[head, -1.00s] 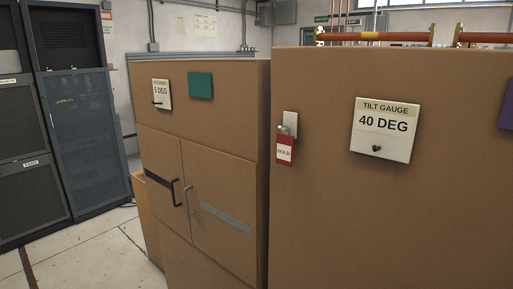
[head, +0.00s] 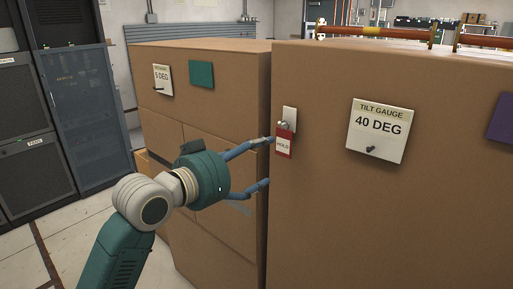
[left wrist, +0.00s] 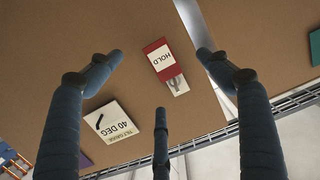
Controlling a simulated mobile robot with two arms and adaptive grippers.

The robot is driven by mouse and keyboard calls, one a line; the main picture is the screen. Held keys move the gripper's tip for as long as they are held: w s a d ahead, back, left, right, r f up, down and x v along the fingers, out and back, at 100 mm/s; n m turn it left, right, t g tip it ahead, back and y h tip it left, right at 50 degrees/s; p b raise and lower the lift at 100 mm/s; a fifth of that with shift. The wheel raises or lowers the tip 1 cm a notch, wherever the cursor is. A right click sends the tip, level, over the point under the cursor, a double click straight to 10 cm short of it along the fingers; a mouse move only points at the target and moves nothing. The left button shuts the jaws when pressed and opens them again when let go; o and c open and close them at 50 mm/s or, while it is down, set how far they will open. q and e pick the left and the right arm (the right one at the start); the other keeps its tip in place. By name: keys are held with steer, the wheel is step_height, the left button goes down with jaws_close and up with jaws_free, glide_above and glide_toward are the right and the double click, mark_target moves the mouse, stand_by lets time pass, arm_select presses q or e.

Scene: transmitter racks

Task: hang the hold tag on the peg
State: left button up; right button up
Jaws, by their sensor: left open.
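The hold tag (head: 284,144) is red with a white label and hangs on a small white plate (head: 290,115) on the front of the right brown cabinet. It also shows in the left wrist view (left wrist: 158,57), between the spread fingers. A short black peg (head: 370,149) sticks out of the white 40 DEG tilt gauge card to its right; this peg shows in the left wrist view (left wrist: 99,121) too. My left gripper (head: 268,161) is open and empty, just left of the tag, its fingers spread. I cannot tell whether a fingertip touches the tag. My right gripper is not in view.
The left brown cabinet (head: 200,125) carries a 5 DEG card (head: 163,79) with a black peg and a teal square (head: 201,74). A purple square (head: 501,118) is at the right edge. Dark racks (head: 85,120) stand at the left. The right cabinet's front (head: 390,230) is clear below the card.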

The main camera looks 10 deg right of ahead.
mark_target(286, 144)
arm_select(q)
steer(key=p+x, duration=0.1)
steer(key=x, duration=0.2)
steer(key=r+p+x, duration=0.1)
steer(key=x, duration=0.2)
steer(key=s+d+p+x, duration=0.1)
steer(key=x, duration=0.2)
steer(key=shift+w+d+r+p, duration=0.1)
steer(key=shift+r+p, duration=0.25)
steer(key=shift+w+d+f, duration=0.2)
steer(key=shift+w+d, duration=0.2)
steer(key=shift+c, duration=0.5)
steer(key=c, duration=1.1)
steer(key=shift+c, duration=0.2)
steer(key=shift+r, duration=0.1)
